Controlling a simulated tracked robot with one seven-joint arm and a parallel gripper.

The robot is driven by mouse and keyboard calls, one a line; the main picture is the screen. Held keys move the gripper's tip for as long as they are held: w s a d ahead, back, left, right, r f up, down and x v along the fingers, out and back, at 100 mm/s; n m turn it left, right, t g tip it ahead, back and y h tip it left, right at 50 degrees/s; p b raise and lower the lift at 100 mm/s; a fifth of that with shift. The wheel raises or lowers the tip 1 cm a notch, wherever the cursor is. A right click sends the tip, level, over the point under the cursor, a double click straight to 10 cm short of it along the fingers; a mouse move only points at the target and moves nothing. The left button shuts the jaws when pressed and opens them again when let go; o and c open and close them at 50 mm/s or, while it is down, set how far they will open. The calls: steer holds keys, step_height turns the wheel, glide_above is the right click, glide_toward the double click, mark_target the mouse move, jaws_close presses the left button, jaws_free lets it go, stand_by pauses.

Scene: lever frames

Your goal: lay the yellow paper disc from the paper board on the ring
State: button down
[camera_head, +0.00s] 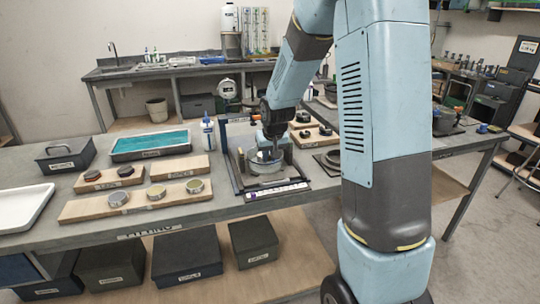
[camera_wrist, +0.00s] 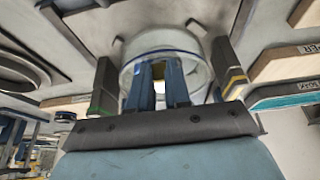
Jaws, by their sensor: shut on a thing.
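My gripper (camera_head: 266,156) points down inside the frame in the middle of the bench, over a round grey ring (camera_head: 272,168). In the wrist view my two blue fingers (camera_wrist: 159,88) are close together. A small yellow patch shows between them, which I take to be the yellow paper disc (camera_wrist: 159,87); most of it is hidden. The round rim of the ring (camera_wrist: 200,50) shows behind the fingertips. I cannot tell whether the disc touches the ring. A bare wooden board (camera_head: 180,167) lies left of the frame; its label is too small to read.
Another board (camera_head: 103,183) holds two dark discs. A white bottle (camera_head: 208,134) stands close left of the frame, and a blue-green tray (camera_head: 150,144) lies behind. More dark discs (camera_head: 304,117) sit right of the frame.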

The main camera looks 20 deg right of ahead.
steer(key=c, duration=1)
jaws_free()
steer(key=shift+f, duration=0.1)
steer(key=v, duration=1.2)
steer(key=s+r, duration=0.3)
steer(key=s, duration=0.6)
steer(key=s+r, duration=0.3)
steer(key=s, duration=0.6)
steer(key=s+r+t, duration=0.1)
steer(key=s+r, duration=0.3)
steer(key=s, duration=0.6)
steer(key=shift+d, duration=0.15)
